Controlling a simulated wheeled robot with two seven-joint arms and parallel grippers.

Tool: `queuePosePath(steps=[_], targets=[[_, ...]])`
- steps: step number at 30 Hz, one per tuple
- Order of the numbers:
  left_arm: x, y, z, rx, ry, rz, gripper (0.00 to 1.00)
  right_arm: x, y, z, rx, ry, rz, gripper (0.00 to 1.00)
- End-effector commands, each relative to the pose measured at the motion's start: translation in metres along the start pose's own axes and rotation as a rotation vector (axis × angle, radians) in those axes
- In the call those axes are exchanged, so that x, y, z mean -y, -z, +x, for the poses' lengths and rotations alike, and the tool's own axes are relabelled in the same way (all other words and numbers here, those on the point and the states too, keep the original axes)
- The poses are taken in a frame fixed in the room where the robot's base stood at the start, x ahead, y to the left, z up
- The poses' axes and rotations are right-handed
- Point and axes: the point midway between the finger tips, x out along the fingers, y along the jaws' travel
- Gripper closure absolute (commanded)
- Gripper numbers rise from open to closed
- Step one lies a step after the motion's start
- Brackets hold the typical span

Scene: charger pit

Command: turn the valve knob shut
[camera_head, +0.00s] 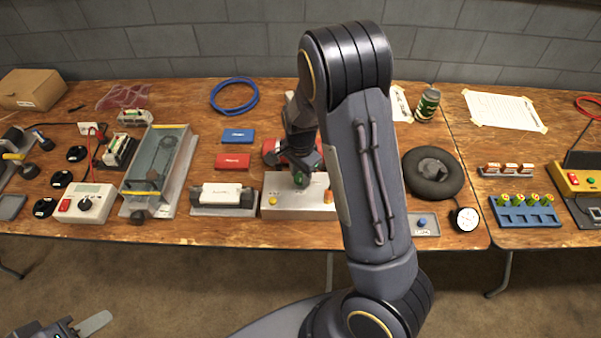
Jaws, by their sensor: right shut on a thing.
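My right gripper (300,177) is over a pale grey panel (298,205) in the middle of the table. Its fingers are shut on a small green part at the panel's back edge, which I take to be the valve knob (300,181). The fingers and wrist hide most of it, so its turn angle cannot be read. A red rounded body (270,150) shows just behind, partly hidden by the gripper. My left gripper (85,326) is low at the bottom left, away from the table and cut by the frame edge; its opening cannot be told.
A yellow button (272,201) and an orange part (328,195) flank the knob on the panel. A grey block with a white roll (222,193) stands close left. A black ring (433,172) lies right of my arm. My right arm covers the table's middle.

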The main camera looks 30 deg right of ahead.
Motion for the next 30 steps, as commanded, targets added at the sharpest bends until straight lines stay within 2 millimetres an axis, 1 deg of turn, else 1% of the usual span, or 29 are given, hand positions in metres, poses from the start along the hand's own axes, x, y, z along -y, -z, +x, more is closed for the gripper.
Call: queuePosePath(steps=[2,3,7,14,17,20,27,30], targets=[[0.000,0.000,0.000,0.000,0.000,0.000,0.64,0.001,0.000,0.000,0.000,0.002,0.002,0.89],[0.000,0.000,0.000,0.000,0.000,0.000,0.64,0.001,0.000,0.000,0.000,0.002,0.002,0.61],[0.000,0.000,0.000,0.000,0.000,0.000,0.64,0.000,0.000,0.000,0.000,0.001,0.001,0.44],[0.000,0.000,0.000,0.000,0.000,0.000,0.64,0.000,0.000,0.000,0.000,0.001,0.000,0.44],[0.000,0.000,0.000,0.000,0.000,0.000,0.64,0.001,0.000,-0.004,0.000,0.002,0.000,0.44],[0.000,0.000,-0.001,0.000,0.000,0.000,0.64,0.001,0.000,-0.016,-0.001,0.005,0.000,0.44],[-0.001,0.001,-0.002,0.000,0.000,0.000,0.64,0.001,0.000,-0.057,0.000,0.005,-0.002,0.44],[-0.001,0.001,-0.002,0.000,0.000,0.000,0.64,0.001,0.000,-0.069,0.000,0.005,0.000,0.44]])
